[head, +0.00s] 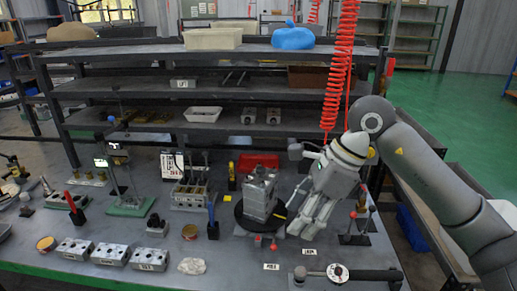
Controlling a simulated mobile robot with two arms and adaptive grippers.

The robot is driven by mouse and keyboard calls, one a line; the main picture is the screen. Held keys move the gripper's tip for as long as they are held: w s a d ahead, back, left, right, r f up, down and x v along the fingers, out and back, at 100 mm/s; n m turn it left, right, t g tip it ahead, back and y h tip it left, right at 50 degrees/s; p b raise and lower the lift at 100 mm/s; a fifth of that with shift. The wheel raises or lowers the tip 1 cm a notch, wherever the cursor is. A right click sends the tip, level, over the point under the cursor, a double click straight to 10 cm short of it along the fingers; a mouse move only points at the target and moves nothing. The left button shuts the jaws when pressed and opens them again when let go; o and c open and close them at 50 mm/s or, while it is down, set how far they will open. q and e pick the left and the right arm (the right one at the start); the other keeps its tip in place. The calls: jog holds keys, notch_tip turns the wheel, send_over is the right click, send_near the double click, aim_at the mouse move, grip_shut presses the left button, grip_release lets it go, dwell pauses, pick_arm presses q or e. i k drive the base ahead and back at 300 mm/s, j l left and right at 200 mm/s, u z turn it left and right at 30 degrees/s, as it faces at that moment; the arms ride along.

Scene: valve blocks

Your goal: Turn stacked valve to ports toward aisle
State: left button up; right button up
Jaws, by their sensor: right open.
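The stacked valve (261,194) is a grey metal block assembly standing upright on a round black turntable (241,217) in the middle of the bench. My right gripper (302,230) comes in from the right and points down just right of the valve. Its fingers are open and nothing shows between them. It looks close to the valve's right side; whether it touches cannot be told. Which way the valve's ports face is too small to tell. My left gripper is not in view.
Grey ported blocks (114,254) lie in a row at the front left. A valve bank (190,196) and a red tray (258,162) stand behind. A small red-knobbed stand (355,238) is right of my gripper. A gauge tool (338,273) lies at the front edge.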

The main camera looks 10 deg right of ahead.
aim_at(260, 210)
jog(key=i, duration=1.05)
